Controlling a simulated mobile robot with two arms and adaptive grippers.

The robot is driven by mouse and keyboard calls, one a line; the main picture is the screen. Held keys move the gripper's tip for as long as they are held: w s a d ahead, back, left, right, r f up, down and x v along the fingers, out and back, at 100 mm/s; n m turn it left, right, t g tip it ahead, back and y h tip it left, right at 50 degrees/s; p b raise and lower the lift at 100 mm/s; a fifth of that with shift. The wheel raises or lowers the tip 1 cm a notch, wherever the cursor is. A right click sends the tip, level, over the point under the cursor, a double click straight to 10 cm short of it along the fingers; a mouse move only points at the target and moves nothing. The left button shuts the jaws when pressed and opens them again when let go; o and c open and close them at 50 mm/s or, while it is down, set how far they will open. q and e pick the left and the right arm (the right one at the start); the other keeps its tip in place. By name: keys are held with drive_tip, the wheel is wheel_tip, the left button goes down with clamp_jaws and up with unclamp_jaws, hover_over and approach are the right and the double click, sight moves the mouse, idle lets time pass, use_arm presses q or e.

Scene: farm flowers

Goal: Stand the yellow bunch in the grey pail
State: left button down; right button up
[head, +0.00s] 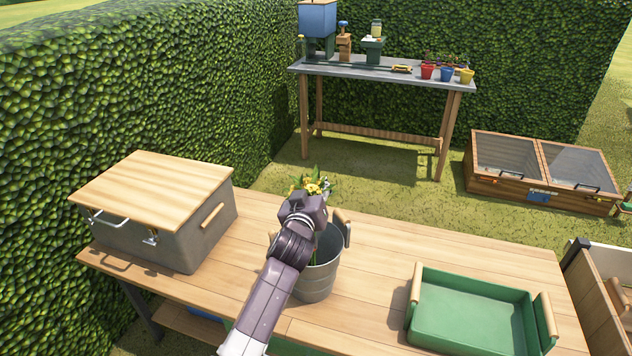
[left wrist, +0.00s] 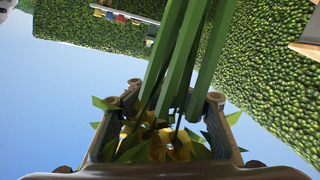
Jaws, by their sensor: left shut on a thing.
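The yellow bunch (head: 314,186) shows its yellow flowers and green leaves just beyond my left gripper (head: 312,207) in the head view. My left gripper is shut on the bunch. In the left wrist view, thick green stems (left wrist: 183,55) run up the picture, and the yellow flowers (left wrist: 160,147) sit low between the fingers. The grey pail (head: 318,280) stands upright on the wooden table, below and behind my left gripper and forearm, which hide part of its rim and inside. I cannot tell how far the stems reach into it. My right gripper is out of view.
On the wooden table (head: 380,285), a grey box with a wooden lid (head: 152,190) stands left and a green tray (head: 470,310) right. Bare tabletop lies between them and the pail. A back bench (head: 385,75) holds small coloured pots. A cold frame (head: 540,172) stands right.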

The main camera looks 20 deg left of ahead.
use_arm(q)
drive_tip(key=c, duration=1.1)
unclamp_jaws()
drive_tip(key=s, duration=0.8)
drive_tip(key=s+d+r, duration=0.1)
drive_tip(key=s, duration=0.3)
